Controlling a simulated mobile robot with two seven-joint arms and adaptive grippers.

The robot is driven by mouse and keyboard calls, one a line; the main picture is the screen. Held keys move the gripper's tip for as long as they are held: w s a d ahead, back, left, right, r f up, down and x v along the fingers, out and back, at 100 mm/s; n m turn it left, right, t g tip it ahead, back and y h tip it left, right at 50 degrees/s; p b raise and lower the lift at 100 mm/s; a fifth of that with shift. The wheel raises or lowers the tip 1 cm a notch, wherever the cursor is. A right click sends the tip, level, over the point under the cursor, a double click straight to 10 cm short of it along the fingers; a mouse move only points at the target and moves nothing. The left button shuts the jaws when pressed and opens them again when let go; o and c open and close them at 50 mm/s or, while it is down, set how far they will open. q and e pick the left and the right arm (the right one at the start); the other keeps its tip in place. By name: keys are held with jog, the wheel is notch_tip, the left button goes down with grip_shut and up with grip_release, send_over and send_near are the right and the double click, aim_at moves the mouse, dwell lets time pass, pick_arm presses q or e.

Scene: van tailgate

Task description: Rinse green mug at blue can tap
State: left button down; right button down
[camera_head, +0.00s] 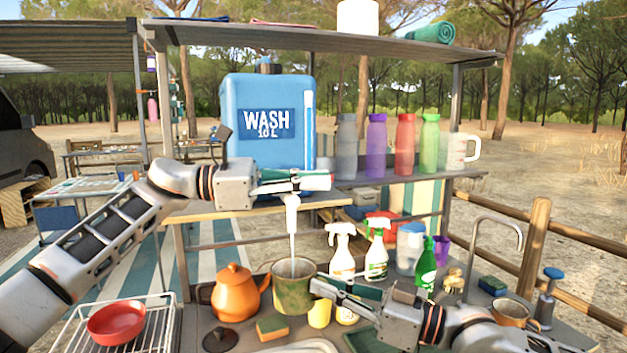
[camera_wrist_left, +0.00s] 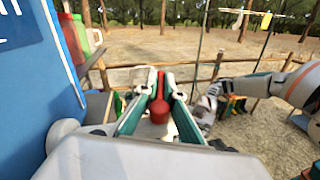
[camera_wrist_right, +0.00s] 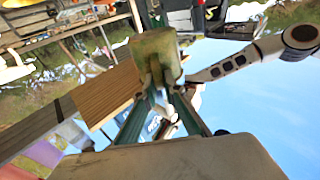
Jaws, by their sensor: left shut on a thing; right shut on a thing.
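The blue can (camera_head: 268,110), labelled WASH 10 L, stands on the shelf edge. Its tap (camera_head: 292,203) has a white spout, and a pale stream of water (camera_head: 292,245) falls from it. My left gripper (camera_head: 318,181) is shut on the red tap lever (camera_wrist_left: 160,112), seen between its fingers in the left wrist view. The green mug (camera_head: 292,292) is upright under the spout, and the stream enters its mouth. My right gripper (camera_head: 325,288) is shut on the mug at its right side, where the handle is mostly hidden. The mug also shows in the right wrist view (camera_wrist_right: 152,48). Its inside is hidden.
An orange teapot (camera_head: 236,294) stands close left of the mug, with a sponge (camera_head: 271,328) in front. Spray bottles (camera_head: 342,250) stand behind to the right. A red bowl (camera_head: 116,322) sits in a wire rack at left. A hooked faucet (camera_head: 497,222) rises at right.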

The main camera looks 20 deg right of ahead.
pick_arm(q)
jog(key=shift+s+g, duration=0.1)
jog(key=shift+g, duration=0.3)
jog(key=c, duration=2.2)
grip_release()
jog(key=shift+o, duration=0.2)
jog(key=v, duration=1.2)
jog(key=shift+r, duration=0.1)
